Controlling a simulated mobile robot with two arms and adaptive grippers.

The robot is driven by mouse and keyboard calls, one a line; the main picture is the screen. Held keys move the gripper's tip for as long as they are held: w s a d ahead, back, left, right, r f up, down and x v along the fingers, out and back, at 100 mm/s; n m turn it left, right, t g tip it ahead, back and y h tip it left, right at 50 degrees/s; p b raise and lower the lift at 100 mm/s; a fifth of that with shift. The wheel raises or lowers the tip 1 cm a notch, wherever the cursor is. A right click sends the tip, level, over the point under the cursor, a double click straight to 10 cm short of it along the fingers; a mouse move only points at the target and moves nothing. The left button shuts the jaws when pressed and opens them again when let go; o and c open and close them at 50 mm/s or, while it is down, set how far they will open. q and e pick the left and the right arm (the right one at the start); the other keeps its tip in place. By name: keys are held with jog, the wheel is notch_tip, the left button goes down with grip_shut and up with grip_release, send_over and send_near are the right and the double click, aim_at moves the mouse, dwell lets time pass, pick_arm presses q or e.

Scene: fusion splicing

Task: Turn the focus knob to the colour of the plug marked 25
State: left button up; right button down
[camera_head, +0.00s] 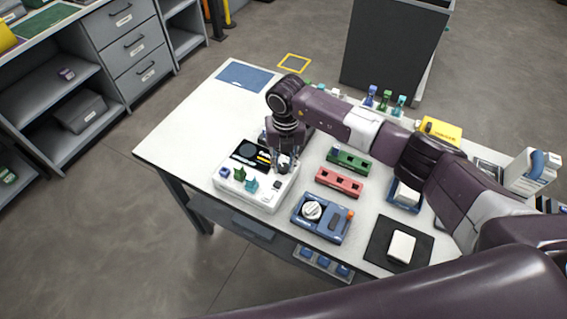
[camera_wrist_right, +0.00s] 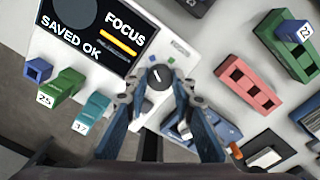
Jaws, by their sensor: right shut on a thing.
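The white splicer unit (camera_head: 264,199) stands at the left part of the table. Its screen (camera_wrist_right: 88,32) reads "FOCUS" and "SAVED OK" with an orange-yellow bar. The dark round focus knob (camera_wrist_right: 160,76) has a white pointer mark, with small green and blue marks near it. My right gripper (camera_wrist_right: 154,90) is shut on the knob, a finger at each side; in the head view it (camera_head: 284,166) hides the knob. My left gripper is out of view.
A green block (camera_head: 348,160), a red block (camera_head: 338,182) and a blue device (camera_head: 321,217) with a white dial lie right of the unit. A black mat (camera_head: 377,250) bears a white block. Several coloured plugs stand at the back. The table's far-left corner has a flat blue mat (camera_head: 243,76).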

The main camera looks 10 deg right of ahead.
jog(key=shift+m, duration=0.6)
jog(key=m, duration=0.5)
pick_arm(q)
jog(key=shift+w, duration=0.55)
pick_arm(e)
jog(key=m, duration=0.5)
jog(key=shift+a+r, duration=0.1)
jog(key=shift+m, duration=0.4)
jog(key=c, duration=1.6)
grip_release()
